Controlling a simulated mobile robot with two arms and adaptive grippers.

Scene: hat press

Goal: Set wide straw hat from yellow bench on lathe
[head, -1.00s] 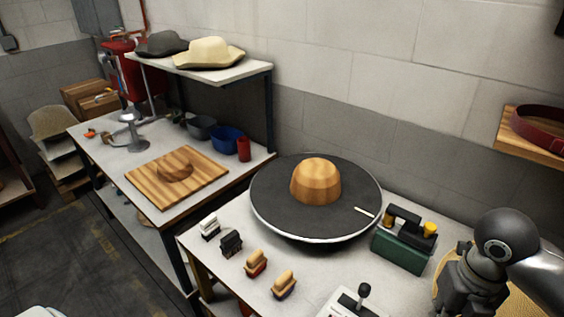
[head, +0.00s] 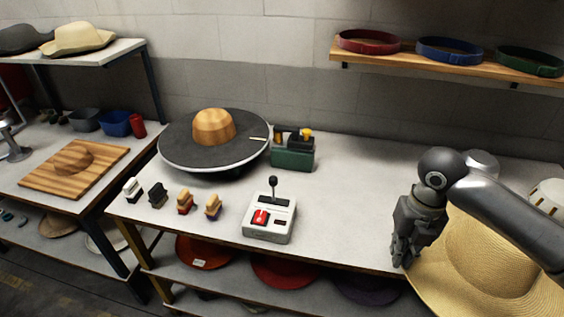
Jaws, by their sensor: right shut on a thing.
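The wide straw hat (head: 470,265) is pale yellow and hangs at the lower right, in front of the bench edge. My right gripper (head: 402,258) is shut on the hat's left brim, with its arm crossing over the hat. The hat's right and lower parts run out of the picture. The lathe (head: 185,141) is a round dark disc with a pale rim and a wooden crown block (head: 213,126) in its middle. It stands on the bench at centre left, well apart from the hat, and its block is bare. My left gripper is not in view.
A control box (head: 268,224) with a lever, several small brushes (head: 185,201) and a green toolbox (head: 293,157) stand around the lathe. The bench top (head: 345,190) is clear between the control box and my right arm. A shelf with hat bands (head: 450,62) hangs above.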

